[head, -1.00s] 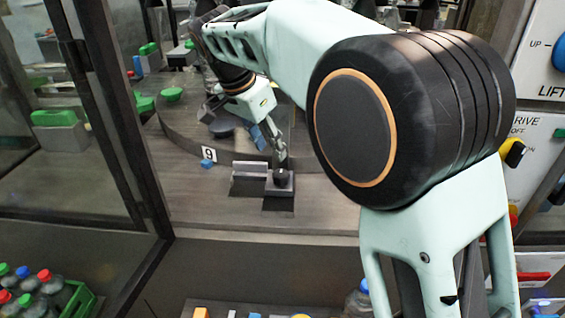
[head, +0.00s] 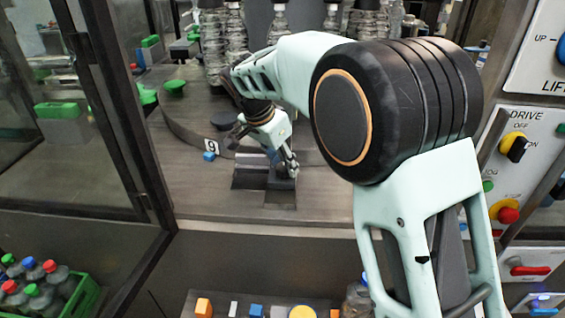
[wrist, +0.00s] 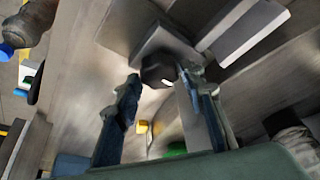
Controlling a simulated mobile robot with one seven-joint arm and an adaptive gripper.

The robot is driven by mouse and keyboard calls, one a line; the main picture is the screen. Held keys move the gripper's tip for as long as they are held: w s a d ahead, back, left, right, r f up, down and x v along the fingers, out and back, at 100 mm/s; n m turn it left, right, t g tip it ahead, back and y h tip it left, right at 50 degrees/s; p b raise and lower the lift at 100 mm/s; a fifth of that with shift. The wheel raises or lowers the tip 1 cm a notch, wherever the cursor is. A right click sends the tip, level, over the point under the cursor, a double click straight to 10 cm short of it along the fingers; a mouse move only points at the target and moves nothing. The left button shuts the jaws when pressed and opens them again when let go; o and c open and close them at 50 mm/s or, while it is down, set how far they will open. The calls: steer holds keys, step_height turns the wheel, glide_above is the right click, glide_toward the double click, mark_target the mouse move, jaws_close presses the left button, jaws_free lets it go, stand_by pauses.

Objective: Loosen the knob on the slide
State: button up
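The slide (head: 283,184) is a small grey block on the machine's deck, next to a light grey bar. In the wrist view its knob (wrist: 158,70) is a dark, faceted cap on a grey block (wrist: 165,38). My gripper (head: 289,168) is right at the slide in the head view, and its fingers cover most of the knob there. In the wrist view my gripper (wrist: 161,82) is open, with one fingertip on each side of the knob. The right fingertip looks very close to it; I cannot tell whether they touch.
A tag marked 9 (head: 212,147) and a small blue piece (head: 209,156) stand left of the slide. Bottles (head: 235,40) stand behind. A door frame (head: 120,110) is at the left, a control panel (head: 520,150) at the right. The deck in front of the slide is clear.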

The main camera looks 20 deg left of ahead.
steer(key=c, duration=0.7)
steer(key=shift+n+b, duration=0.3)
steer(key=shift+f+n+y+b, duration=0.1)
steer(key=shift+n+y+b, duration=0.35)
steer(key=shift+n, duration=0.15)
steer(key=shift+d+n+y+b, duration=0.1)
steer(key=shift+n+y+b, duration=0.4)
steer(key=shift+n, duration=0.7)
steer(key=n+y, duration=0.1)
steer(key=n, duration=0.1)
steer(key=n+y, duration=0.1)
steer(key=n, duration=0.2)
steer(key=shift+d, duration=0.1)
steer(key=n+y+p, duration=0.1)
steer(key=n, duration=0.2)
steer(key=n+g+y+p, duration=0.1)
steer(key=n, duration=0.2)
steer(key=shift+w+r+n+g, duration=0.1)
steer(key=shift+r+n+g, duration=0.1)
steer(key=shift+n+g, duration=0.15)
steer(key=n+g+p, duration=0.1)
steer(key=n, duration=0.1)
steer(key=n+g+p, duration=0.1)
steer(key=n, duration=0.2)
steer(key=shift+n+y+p, duration=0.25)
steer(key=shift+n+p, duration=0.1)
steer(key=shift+f, duration=0.1)
